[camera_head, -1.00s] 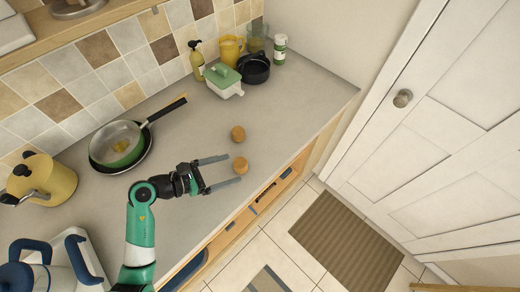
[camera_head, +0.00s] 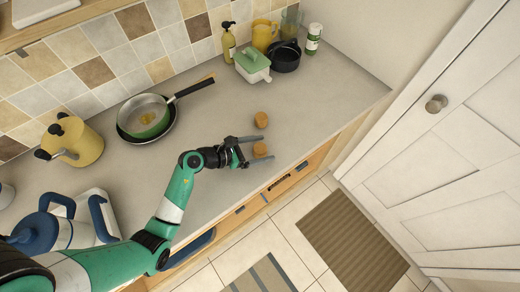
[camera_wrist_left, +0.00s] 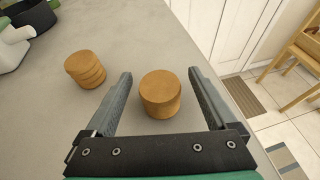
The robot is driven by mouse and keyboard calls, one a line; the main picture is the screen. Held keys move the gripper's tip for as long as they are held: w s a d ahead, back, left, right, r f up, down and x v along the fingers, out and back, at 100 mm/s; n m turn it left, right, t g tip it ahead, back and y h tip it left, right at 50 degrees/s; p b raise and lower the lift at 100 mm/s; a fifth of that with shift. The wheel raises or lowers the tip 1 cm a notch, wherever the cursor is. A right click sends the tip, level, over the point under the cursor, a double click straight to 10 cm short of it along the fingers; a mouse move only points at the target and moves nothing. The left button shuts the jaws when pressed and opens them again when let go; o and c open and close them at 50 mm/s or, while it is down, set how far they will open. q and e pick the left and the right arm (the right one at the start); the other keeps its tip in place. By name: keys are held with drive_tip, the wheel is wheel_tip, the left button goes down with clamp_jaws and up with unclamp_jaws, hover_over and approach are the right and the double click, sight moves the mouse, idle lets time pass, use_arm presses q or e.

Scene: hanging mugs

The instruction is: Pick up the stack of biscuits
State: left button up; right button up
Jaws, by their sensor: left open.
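Two short stacks of round golden-brown biscuits stand on the grey counter. The nearer stack (camera_head: 259,150) is between the spread fingers of my left gripper (camera_head: 279,147). In the left wrist view this biscuit stack (camera_wrist_left: 160,94) stands upright between the two fingers of the left gripper (camera_wrist_left: 160,80), with a gap on each side. The left gripper is open and empty. The other biscuit stack (camera_head: 262,120) is just outside the upper finger; it also shows in the left wrist view (camera_wrist_left: 85,70), left of the left finger. My right gripper is not in view.
A green-lidded dish (camera_head: 252,65) and a black pot (camera_head: 286,57) stand at the back. The counter's front edge is close to the gripper.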

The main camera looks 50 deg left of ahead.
use_arm(q)
drive_tip(key=x, duration=0.2)
drive_tip(key=shift+w, duration=0.25)
clamp_jaws()
drive_tip(key=shift+r, duration=0.1)
drive_tip(key=shift+r, duration=0.25)
wheel_tip(320, 180, up, 3)
drive_tip(key=shift+f, duration=0.1)
drive_tip(key=s+d+r+p, duration=0.2)
drive_tip(key=s+d+r, duration=0.2)
drive_tip(key=s+r, duration=0.5)
drive_tip(key=s, duration=0.4)
drive_tip(key=shift+s+d+r, duration=0.15)
drive_tip(key=shift+s+r, duration=0.05)
drive_tip(key=shift+r, duration=0.05)
